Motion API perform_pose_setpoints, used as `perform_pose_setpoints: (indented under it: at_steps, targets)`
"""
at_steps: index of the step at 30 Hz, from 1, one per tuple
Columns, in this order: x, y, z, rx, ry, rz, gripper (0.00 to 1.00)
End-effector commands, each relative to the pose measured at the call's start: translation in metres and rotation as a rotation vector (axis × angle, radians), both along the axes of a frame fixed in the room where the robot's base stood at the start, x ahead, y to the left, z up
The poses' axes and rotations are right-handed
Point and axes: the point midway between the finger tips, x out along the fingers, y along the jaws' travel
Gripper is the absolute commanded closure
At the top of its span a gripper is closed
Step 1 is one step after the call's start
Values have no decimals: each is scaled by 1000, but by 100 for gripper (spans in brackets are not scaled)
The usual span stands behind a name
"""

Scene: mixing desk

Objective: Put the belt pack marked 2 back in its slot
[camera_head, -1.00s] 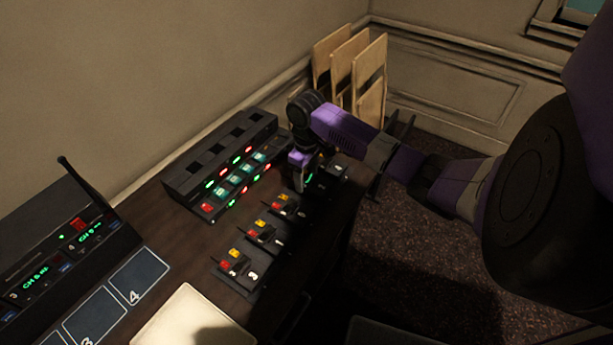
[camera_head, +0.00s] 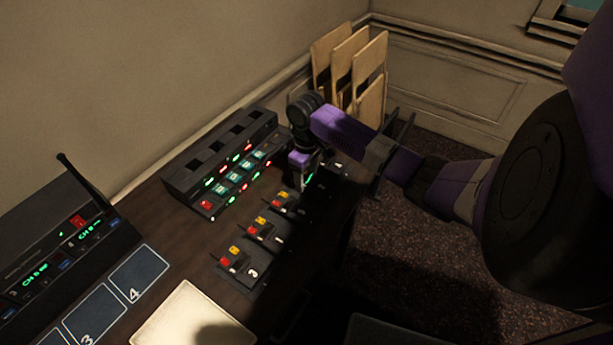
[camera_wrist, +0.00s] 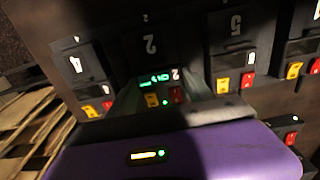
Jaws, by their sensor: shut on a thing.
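The belt pack marked 2 (camera_wrist: 157,90) has a lit green screen, a small 2, and yellow and red buttons in the wrist view. In the wrist view the pack lines up with the slot (camera_wrist: 150,44) marked 2, between neighbouring packs. I cannot tell how deep it sits. My gripper hides much of it.
Neighbouring packs with yellow and red buttons stand close on both sides, one left (camera_wrist: 82,72) and one right (camera_wrist: 235,80). A console with lit buttons (camera_head: 232,180) is just left of my gripper. Folded wooden chairs (camera_head: 368,80) lean beyond the desk.

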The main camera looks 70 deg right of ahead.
Motion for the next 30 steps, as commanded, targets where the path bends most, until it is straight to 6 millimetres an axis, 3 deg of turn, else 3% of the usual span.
perform_pose_setpoints:
  at_steps: [8,9,12,18,19,21,30]
  targets:
    - [0,0,0,0,-1,0,93]
    - [0,0,0,0,-1,0,33]
    - [0,0,0,0,-1,0,15]
    - [0,0,0,0,0,0,15]
    - [0,0,0,0,0,0,13]
    - [0,0,0,0,0,0,0]
    - [0,0,0,0,0,0,0]
